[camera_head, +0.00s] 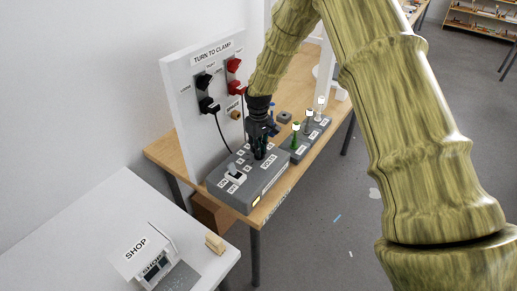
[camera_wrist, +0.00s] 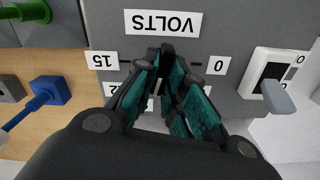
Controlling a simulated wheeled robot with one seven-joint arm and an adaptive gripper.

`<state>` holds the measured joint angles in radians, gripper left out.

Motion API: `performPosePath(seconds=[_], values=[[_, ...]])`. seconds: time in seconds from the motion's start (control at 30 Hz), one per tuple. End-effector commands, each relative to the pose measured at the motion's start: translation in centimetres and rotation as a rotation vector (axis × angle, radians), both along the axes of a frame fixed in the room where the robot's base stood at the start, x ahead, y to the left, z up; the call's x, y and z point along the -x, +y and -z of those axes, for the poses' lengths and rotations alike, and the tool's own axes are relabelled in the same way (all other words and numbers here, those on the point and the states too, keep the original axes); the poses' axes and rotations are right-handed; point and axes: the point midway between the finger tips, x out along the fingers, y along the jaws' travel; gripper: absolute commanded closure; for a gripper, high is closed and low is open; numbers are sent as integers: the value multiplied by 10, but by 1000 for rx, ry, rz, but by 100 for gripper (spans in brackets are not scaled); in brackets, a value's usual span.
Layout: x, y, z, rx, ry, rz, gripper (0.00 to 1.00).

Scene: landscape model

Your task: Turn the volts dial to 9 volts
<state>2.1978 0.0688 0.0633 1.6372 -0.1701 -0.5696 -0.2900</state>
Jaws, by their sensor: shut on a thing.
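The grey power box (camera_head: 245,187) stands on the wooden bench, with a white VOLTS label on top. In the wrist view the VOLTS label (camera_wrist: 163,22) is upside down. A 15 label (camera_wrist: 103,61) is at the left and a 0 label (camera_wrist: 219,66) at the right. The labels between them are partly covered. My gripper (camera_wrist: 166,75), seen also over the box in the head view (camera_head: 260,153), points down and is shut on the dark volts dial (camera_wrist: 167,50). The fingers hide most of the dial, so I cannot read its setting.
A switch with a grey lever (camera_wrist: 277,97) is on the same box. A blue plug (camera_wrist: 46,92) and a green part (camera_wrist: 28,12) are close by. A white upright board (camera_head: 190,110) with red and black clamps stands behind. Small lamp units (camera_head: 310,130) stand at the right.

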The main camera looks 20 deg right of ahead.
Motion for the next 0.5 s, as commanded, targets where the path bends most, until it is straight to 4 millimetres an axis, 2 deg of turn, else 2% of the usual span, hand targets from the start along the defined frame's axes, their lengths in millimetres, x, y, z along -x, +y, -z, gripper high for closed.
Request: performPosePath(seconds=[0.5], values=[[-3,-1,-3,0,-8,69,100]])
